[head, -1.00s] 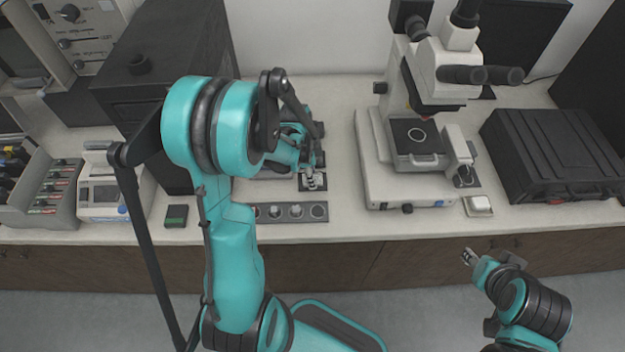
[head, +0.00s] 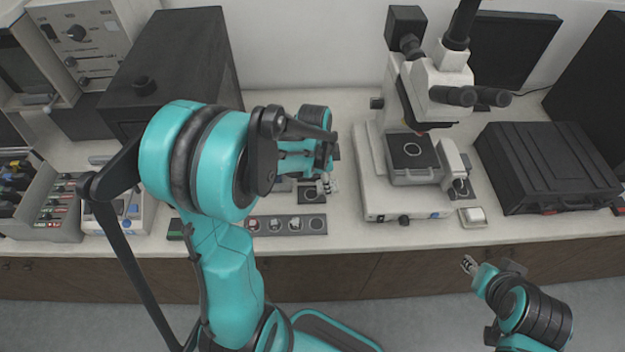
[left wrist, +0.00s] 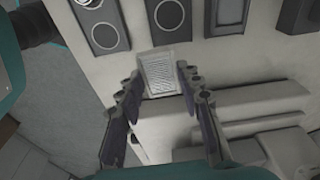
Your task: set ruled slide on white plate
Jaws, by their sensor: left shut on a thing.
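The ruled slide (left wrist: 163,72) is a pale rectangle with fine lines, held between the fingertips of my left gripper (left wrist: 158,76) in the left wrist view. In the head view my left gripper (head: 328,185) is just right of a black pad with a ring (head: 312,195), above the bench; the slide is hard to make out there. The microscope's broad white base plate (head: 378,205) lies to the right of this gripper and also shows in the left wrist view (left wrist: 250,103). My right gripper (head: 468,264) hangs low in front of the bench, away from everything; its opening is too small to judge.
A grey strip with several round sockets (head: 290,225) lies in front of the pad. The microscope stage (head: 412,152) stands on the white base. A small white block (head: 473,214) sits right of the base, and a black case (head: 545,170) beyond it. Bare bench separates pad and microscope.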

